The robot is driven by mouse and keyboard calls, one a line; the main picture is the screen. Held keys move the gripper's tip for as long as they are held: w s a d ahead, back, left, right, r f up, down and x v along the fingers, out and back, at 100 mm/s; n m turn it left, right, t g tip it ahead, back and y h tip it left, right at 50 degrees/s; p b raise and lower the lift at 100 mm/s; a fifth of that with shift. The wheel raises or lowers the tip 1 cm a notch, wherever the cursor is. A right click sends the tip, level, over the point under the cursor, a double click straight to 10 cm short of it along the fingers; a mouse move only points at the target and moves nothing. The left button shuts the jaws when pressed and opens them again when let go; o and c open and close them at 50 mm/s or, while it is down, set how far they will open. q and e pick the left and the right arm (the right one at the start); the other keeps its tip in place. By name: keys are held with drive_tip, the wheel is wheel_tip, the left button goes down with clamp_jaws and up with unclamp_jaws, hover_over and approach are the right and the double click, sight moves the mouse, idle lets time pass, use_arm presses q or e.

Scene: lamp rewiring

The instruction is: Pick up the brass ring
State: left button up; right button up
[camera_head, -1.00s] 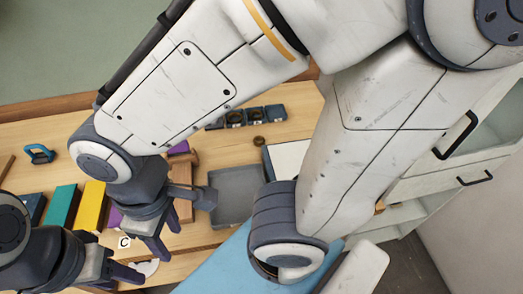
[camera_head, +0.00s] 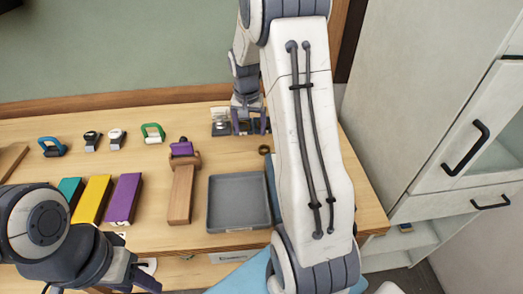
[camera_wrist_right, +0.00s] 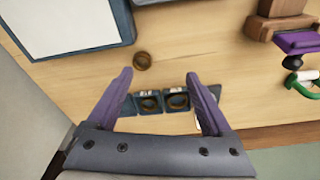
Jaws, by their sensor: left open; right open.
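The brass ring (camera_head: 264,149) is small and dark gold and lies on the wooden table, just beyond the grey tray. It also shows in the right wrist view (camera_wrist_right: 143,61), just past the fingertips and nearer the left finger. My right gripper (camera_head: 249,124) is open and empty, fingers pointing down, behind the ring at the back of the table. Its two purple fingers (camera_wrist_right: 159,76) are spread wide in the wrist view, and the ring is apart from them. My left gripper (camera_head: 135,278) is open at the lower left, partly cut off by the frame.
Small dark holders (camera_wrist_right: 177,101) stand in a row between my right fingers. The grey tray (camera_head: 238,202), a wooden block with a purple clamp (camera_head: 181,148) and coloured blocks (camera_head: 124,198) fill the table's middle. A white-topped blue panel (camera_wrist_right: 65,22) lies beside the ring.

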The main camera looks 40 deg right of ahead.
drive_tip(key=d+f+m, duration=0.1)
drive_tip(key=d+f, duration=0.1)
drive_tip(key=d, duration=0.3)
approach(264, 151)
drive_tip(key=shift+s+d+f+m+p, duration=0.2)
drive_tip(key=shift+d+f+m+p, duration=0.1)
drive_tip(key=shift+f+p, duration=0.15)
drive_tip(key=f, duration=0.1)
drive_tip(key=f+p, duration=0.1)
drive_tip(key=f, duration=0.1)
drive_tip(key=w+f+p, duration=0.1)
drive_tip(key=f, duration=0.1)
drive_tip(key=shift+f, duration=0.35)
clamp_jaws()
drive_tip(key=shift+r, duration=0.15)
